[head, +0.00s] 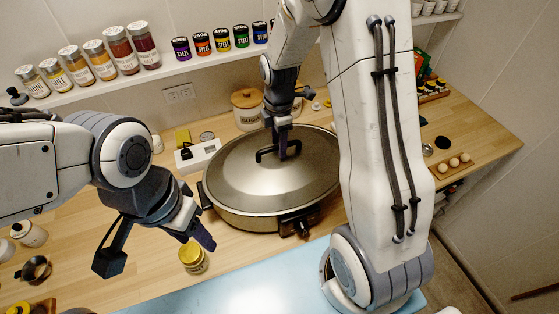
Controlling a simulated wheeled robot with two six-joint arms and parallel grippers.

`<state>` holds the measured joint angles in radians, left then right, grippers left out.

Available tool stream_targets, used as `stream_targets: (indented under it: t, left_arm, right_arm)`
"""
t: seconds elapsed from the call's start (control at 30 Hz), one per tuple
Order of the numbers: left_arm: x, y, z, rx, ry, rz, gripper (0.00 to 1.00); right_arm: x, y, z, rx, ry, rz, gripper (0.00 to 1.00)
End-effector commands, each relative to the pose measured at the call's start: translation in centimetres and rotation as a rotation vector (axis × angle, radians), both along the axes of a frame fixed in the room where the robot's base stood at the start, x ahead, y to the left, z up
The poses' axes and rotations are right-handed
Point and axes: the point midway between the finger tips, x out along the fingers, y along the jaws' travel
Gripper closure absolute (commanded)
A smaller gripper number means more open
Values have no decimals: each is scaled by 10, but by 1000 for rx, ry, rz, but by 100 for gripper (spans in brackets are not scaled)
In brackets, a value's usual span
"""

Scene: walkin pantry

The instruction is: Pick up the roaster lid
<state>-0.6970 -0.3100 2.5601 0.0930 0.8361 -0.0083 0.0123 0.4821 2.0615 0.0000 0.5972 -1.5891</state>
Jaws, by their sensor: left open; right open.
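The roaster lid (240,175) is a wide, domed, shiny metal lid with a black loop handle (266,155) on top. It sits on the roaster (255,218), a round pan with dark side handles on the wooden counter. My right gripper (283,152) points down at the lid's handle, open, with its fingers at the handle's right part. Whether it touches the handle I cannot tell. My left gripper (158,255) is open and empty, in front and to the left of the roaster, near a yellow-lidded jar.
A white scale (198,155) and a lidded canister (246,108) stand behind the roaster. Spice jars (118,50) line the shelf above. A tray of eggs (453,165) lies at the right.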

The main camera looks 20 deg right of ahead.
Motion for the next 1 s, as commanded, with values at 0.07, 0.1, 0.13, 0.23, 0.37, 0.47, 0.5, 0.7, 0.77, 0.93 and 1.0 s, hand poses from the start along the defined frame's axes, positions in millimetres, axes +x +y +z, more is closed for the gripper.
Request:
stream_targets:
  t: [0.07,0.1,0.13,0.23,0.37,0.47,0.5,0.7,0.77,0.93,1.0]
  left_arm:
    - [0,0,-1,0,0,0,50]
    - [0,0,-1,0,0,0,50]
    - [0,0,-1,0,0,0,50]
    - [0,0,-1,0,0,0,50]
    - [0,0,-1,0,0,0,50]
    - [0,0,-1,0,0,0,50]
    - [0,0,-1,0,0,0,50]
    - [0,0,-1,0,0,0,50]
    - [0,0,-1,0,0,0,50]
    - [0,0,-1,0,0,0,50]
    - [0,0,-1,0,0,0,50]
  right_arm:
    - [0,0,-2,0,0,0,47]
    - [0,0,-2,0,0,0,47]
    - [0,0,-2,0,0,0,47]
    - [0,0,-2,0,0,0,47]
    - [0,0,-2,0,1,0,47]
    - [0,0,-2,0,1,0,85]
    - [0,0,-2,0,1,0,100]
    - [0,0,-2,0,1,0,100]
    - [0,0,-2,0,1,0,100]
    - [0,0,-2,0,1,0,100]
    - [0,0,-2,0,1,0,100]
